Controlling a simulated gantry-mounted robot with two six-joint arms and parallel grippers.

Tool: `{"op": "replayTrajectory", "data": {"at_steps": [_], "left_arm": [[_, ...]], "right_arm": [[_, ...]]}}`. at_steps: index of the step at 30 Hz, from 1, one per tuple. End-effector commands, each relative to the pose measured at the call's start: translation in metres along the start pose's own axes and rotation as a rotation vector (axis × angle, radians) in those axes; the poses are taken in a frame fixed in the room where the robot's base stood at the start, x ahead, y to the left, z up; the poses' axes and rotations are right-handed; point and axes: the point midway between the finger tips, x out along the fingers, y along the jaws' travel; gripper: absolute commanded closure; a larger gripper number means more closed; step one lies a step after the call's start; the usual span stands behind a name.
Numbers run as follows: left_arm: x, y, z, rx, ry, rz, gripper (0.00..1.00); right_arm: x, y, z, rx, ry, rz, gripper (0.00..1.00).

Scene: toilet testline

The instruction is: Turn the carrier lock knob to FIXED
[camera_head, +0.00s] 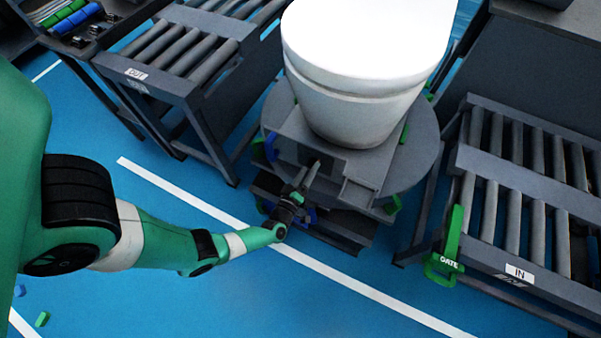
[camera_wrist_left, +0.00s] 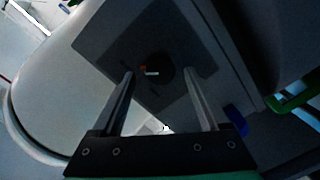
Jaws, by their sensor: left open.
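The carrier lock knob (camera_wrist_left: 155,71) shows in the left wrist view as a dark round knob with a small red and white mark. It sits on a dark square plate (camera_wrist_left: 190,40) on the front of the carrier. My left gripper (camera_head: 306,176) reaches the carrier front below the white toilet (camera_head: 365,60). In the wrist view its two fingers (camera_wrist_left: 160,88) are open, one to each side of the knob's lower area, with nothing between them. In the head view the gripper covers much of the knob. The knob's lettering is too small to read. My right gripper is not in view.
The toilet stands on a round grey turntable (camera_head: 425,140). An OUT roller conveyor (camera_head: 180,55) is at left and an IN conveyor (camera_head: 515,200) at right, with a green GATE handle (camera_head: 445,255). Blue floor (camera_head: 300,300) in front is mostly clear.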

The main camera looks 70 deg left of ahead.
Motion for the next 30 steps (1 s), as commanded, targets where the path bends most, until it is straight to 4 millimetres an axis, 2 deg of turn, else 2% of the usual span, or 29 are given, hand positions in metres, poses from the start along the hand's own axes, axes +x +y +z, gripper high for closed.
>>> {"op": "replayTrajectory", "data": {"at_steps": [6,12,18,30], "left_arm": [[-0.054,0.005,-0.001,0.003,-0.010,0.004,0.22],[-0.088,0.003,0.000,0.001,-0.007,0.004,0.22],[-0.102,0.001,-0.001,0.001,-0.001,0.001,0.22],[-0.102,0.000,-0.001,0.001,0.001,0.000,0.22]], "right_arm": [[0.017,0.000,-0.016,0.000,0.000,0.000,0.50],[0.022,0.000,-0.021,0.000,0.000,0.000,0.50],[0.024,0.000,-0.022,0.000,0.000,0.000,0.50],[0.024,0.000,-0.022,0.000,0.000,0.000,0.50]]}}
